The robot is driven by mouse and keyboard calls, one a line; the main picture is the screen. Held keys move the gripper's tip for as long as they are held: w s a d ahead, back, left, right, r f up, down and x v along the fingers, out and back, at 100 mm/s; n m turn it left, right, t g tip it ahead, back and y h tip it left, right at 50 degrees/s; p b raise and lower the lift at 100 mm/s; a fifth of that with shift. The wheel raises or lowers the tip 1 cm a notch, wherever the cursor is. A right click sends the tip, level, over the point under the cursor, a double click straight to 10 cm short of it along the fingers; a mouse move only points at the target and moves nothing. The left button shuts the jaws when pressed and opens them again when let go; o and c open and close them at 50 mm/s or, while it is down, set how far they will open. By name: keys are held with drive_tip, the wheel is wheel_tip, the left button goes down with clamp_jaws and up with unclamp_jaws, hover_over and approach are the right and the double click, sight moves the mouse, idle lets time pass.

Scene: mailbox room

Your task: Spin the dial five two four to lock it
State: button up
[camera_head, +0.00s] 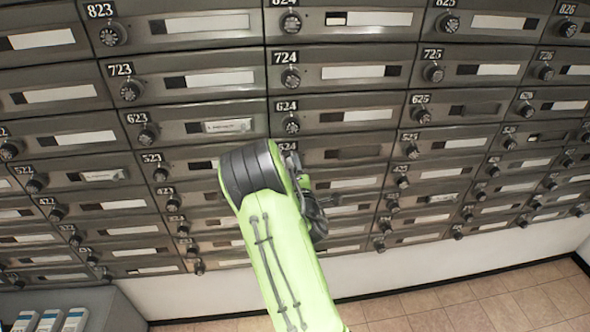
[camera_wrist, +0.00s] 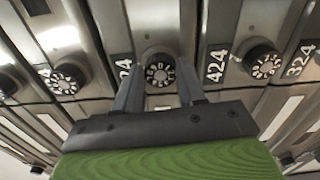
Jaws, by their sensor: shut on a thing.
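My gripper (camera_wrist: 158,84) is in the wrist view, with its two fingers on either side of a round black dial (camera_wrist: 158,72) with white markings. The fingers are shut on the dial. The label beside this dial is partly covered by the left finger, and only "24" can be read. Its place beside the 424 label (camera_wrist: 216,65) fits door 524.
The 424 dial (camera_wrist: 262,62) is close to the right of my gripper, and another dial (camera_wrist: 67,78) is to the left. Metal mailbox doors with dials fill the wall, among them 624 (camera_head: 291,125). The tiled floor (camera_head: 480,308) is clear at lower right.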

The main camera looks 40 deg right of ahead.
drive_tip(key=shift+a+f+m+p, duration=0.1)
drive_tip(key=shift+m+p, duration=0.35)
drive_tip(key=shift+m, duration=3.4)
drive_tip(key=shift+f+m+p, duration=0.1)
drive_tip(key=shift+m+p, duration=0.3)
drive_tip(key=shift+m, duration=3.45)
drive_tip(key=o, duration=1.1)
drive_tip(key=shift+c, duration=0.2)
drive_tip(key=shift+w, duration=0.1)
